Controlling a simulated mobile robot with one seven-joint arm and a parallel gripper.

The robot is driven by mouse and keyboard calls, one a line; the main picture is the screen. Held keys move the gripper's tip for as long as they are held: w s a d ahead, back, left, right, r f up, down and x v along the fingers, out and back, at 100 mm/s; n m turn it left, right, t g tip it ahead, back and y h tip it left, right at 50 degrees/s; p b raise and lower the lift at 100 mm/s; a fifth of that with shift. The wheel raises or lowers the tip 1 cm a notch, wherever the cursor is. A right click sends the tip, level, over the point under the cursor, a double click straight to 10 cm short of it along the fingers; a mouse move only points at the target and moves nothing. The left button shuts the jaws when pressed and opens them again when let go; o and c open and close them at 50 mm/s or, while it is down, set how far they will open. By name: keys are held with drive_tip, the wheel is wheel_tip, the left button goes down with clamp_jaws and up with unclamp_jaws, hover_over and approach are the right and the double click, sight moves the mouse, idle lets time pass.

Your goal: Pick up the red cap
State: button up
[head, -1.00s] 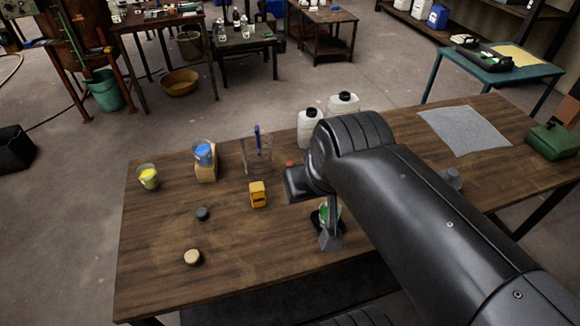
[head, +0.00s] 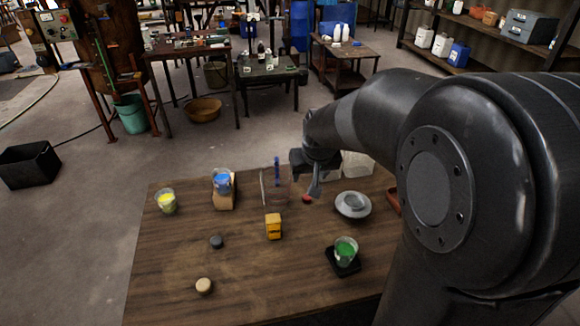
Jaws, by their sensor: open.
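The red cap (head: 307,199) lies on the wooden table (head: 170,255), toward its far side, left of a grey dish. My gripper (head: 314,190) is above and close to the cap, pointing down. Its jaws are open, and nothing shows between them. One finger shows clearly; the other is mostly hidden. I cannot tell whether the finger touches the cap.
Left of the cap are a clear beaker (head: 272,187) with a blue rod and a yellow block (head: 273,226). The grey dish (head: 353,204) stands to the right. A green-filled cup (head: 345,250) sits nearer.

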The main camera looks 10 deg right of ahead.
approach(307, 198)
drive_tip(key=shift+m, duration=0.3)
drive_tip(key=shift+x, duration=4.5)
drive_tip(key=shift+c, duration=0.6)
drive_tip(key=c, duration=0.9)
drive_tip(key=shift+r, duration=0.15)
drive_tip(key=shift+c, duration=0.2)
